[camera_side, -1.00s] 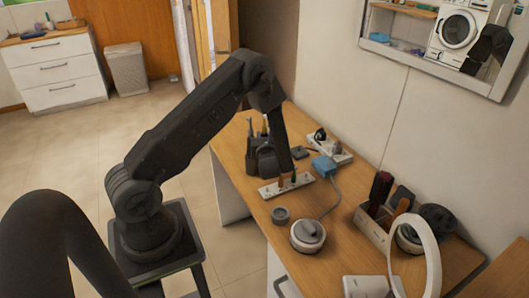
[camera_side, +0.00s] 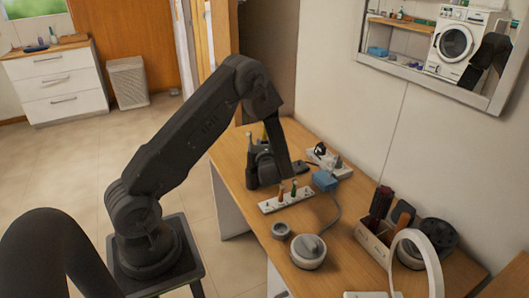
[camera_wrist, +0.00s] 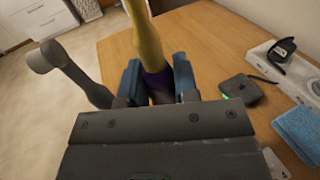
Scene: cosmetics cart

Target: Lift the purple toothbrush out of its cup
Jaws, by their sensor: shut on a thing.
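The purple toothbrush (camera_wrist: 158,82) stands between the blue-tipped jaws of my gripper (camera_wrist: 157,80) in the wrist view. Its lower part is purple and its upper part yellow, and it points up toward the top edge of the picture. My gripper is shut on it. In the side view my gripper (camera_side: 264,168) is low over the left part of the wooden table, with thin upright shapes beside it. The cup is hidden by my gripper, so I cannot tell whether the toothbrush is still inside it.
A blue thing (camera_side: 325,180), a white strip (camera_side: 334,170), a round pot (camera_side: 308,252) and a box of brushes (camera_side: 372,245) stand to the right. A grey round-headed thing (camera_wrist: 42,55) rises at left.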

